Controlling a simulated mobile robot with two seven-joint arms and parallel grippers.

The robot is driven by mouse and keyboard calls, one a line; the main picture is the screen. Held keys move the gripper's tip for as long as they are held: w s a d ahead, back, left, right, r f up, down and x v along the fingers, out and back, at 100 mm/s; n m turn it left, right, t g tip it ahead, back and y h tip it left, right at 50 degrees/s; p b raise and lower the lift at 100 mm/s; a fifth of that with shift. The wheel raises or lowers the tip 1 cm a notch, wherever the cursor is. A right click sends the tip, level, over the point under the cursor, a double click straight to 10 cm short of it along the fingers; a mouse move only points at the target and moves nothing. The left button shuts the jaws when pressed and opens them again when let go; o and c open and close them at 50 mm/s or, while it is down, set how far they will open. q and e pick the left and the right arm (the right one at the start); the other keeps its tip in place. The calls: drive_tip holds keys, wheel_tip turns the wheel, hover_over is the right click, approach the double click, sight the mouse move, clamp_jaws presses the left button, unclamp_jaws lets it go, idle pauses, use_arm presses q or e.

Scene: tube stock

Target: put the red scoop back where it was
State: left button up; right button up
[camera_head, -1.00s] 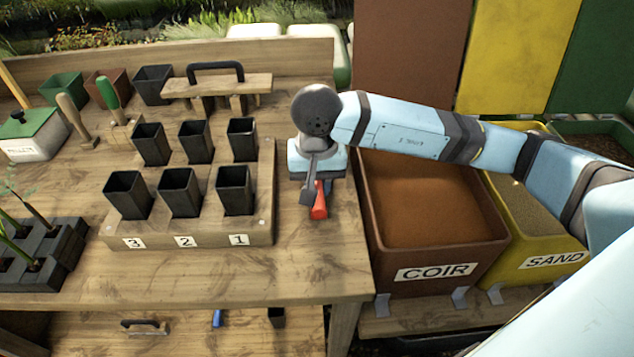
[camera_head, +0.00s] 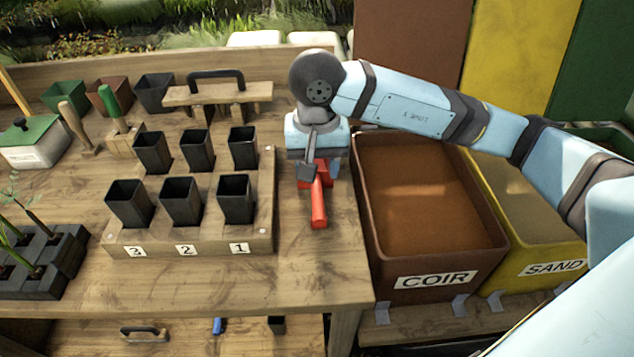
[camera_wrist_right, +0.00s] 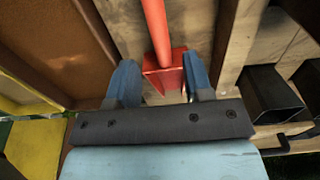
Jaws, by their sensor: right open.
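The red scoop (camera_head: 318,205) lies on the wooden bench, between the pot tray and the coir bin, with its handle toward the front edge. Its upper part is partly hidden by my right gripper (camera_head: 312,168) in the head view. In the right wrist view, the scoop's red body (camera_wrist_right: 163,82) shows between the two blue fingers of the right gripper (camera_wrist_right: 161,78), with gaps on both sides. The right gripper is open and not clamped on the scoop. I cannot tell its exact height above the bench. My left gripper is out of view.
The wooden tray (camera_head: 160,243) with several black pots stands just left of the scoop. The brown coir bin (camera_head: 430,283) and yellow sand bin (camera_head: 535,270) are to the right. The bench front right of the tray is clear.

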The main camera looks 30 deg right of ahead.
wheel_tip(320, 180, up, 5)
drive_tip(key=shift+r, duration=0.1)
drive_tip(key=shift+s, duration=0.1)
idle(0.6)
